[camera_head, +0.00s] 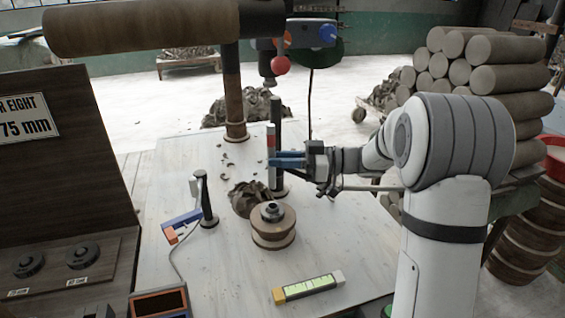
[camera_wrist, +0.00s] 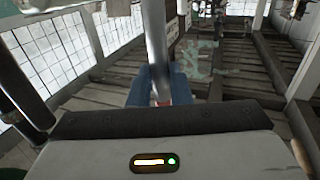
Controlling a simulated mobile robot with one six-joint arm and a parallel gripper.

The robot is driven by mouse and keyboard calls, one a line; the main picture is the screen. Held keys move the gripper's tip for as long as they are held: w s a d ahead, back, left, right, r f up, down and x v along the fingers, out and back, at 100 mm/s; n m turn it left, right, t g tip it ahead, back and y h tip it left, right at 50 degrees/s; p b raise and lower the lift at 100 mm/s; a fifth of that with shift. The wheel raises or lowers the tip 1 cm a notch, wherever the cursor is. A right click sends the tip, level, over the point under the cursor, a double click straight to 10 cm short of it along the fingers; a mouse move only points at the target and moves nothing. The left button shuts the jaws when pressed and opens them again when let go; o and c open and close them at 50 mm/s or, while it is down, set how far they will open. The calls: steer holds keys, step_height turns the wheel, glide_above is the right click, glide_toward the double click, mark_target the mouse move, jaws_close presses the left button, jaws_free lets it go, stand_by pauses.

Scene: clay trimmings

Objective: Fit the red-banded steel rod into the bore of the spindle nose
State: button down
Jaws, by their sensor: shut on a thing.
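My gripper (camera_head: 277,160) has blue fingers and is shut on the red-banded steel rod (camera_head: 271,176). The rod is roughly upright, with its red band showing just above the fingers in the head view. In the wrist view the grey rod (camera_wrist: 155,40) stands between the blue fingers (camera_wrist: 160,86), with a bit of red low between them. The spindle nose (camera_head: 271,211) is a dark, steel-rimmed piece on top of a round tan drum (camera_head: 273,236). The rod is above and behind it, apart from it. The inside of the bore cannot be made out.
A dark post (camera_head: 276,112) on a round base stands close behind the rod. Clay trimmings (camera_head: 247,198) lie against the drum's back left. A small black stand (camera_head: 208,205) is at left, and a yellow-ended level (camera_head: 308,287) lies in front. The table's right side is clear.

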step_height(320, 180, down, 5)
steer(key=b, duration=0.5)
steer(key=shift+r, duration=0.15)
steer(key=shift+b, duration=2.35)
stand_by(1.2)
steer(key=shift+f+b, duration=2.2)
steer(key=shift+b, duration=0.75)
steer(key=c, duration=1.3)
jaws_free()
steer(key=shift+o, duration=0.2)
steer(key=d, duration=0.8)
steer(key=shift+s+p, duration=0.35)
steer(key=shift+p, duration=0.05)
